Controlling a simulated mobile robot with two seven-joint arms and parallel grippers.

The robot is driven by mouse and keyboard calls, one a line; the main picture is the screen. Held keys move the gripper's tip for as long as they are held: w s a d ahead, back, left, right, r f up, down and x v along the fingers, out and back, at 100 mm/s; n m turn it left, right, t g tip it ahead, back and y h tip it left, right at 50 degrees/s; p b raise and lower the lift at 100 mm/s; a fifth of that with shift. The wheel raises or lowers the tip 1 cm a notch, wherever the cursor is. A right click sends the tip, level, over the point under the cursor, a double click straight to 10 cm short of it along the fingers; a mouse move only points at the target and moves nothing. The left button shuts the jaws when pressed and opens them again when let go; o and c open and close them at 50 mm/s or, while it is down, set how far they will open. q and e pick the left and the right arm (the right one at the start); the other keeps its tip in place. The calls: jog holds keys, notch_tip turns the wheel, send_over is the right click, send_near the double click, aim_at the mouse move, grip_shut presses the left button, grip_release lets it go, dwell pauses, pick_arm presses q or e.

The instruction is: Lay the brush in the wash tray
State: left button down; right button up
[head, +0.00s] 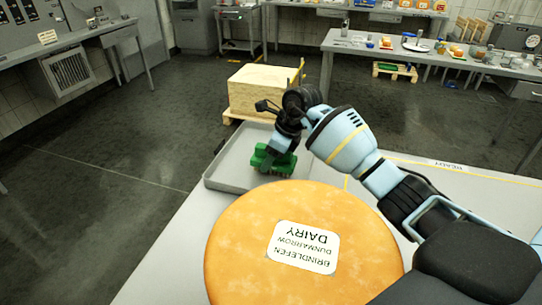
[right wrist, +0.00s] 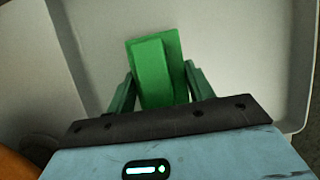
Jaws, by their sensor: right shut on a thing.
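The green brush (head: 268,163) is in my right gripper (head: 279,150), which is shut on it and points down over the wash tray. The right wrist view shows the green brush (right wrist: 157,70) between the two dark green fingers (right wrist: 160,85). The grey wash tray (head: 222,181) lies at the far left end of the table, a shallow tray with a raised rim. Its pale floor (right wrist: 240,45) and rim fill much of the wrist view. I cannot tell whether the brush touches the tray floor. My left gripper is not in view.
A large orange cheese wheel (head: 235,240) with a white label stands close in front of the tray. Beyond the table, a pallet (head: 240,116) with a pale block stands on the floor. The table (head: 170,262) is bare left of the wheel.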

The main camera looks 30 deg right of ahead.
jog(key=shift+f, duration=0.1)
jog(key=o, duration=0.9)
jog(key=shift+o, duration=0.2)
jog(key=v, duration=1.2)
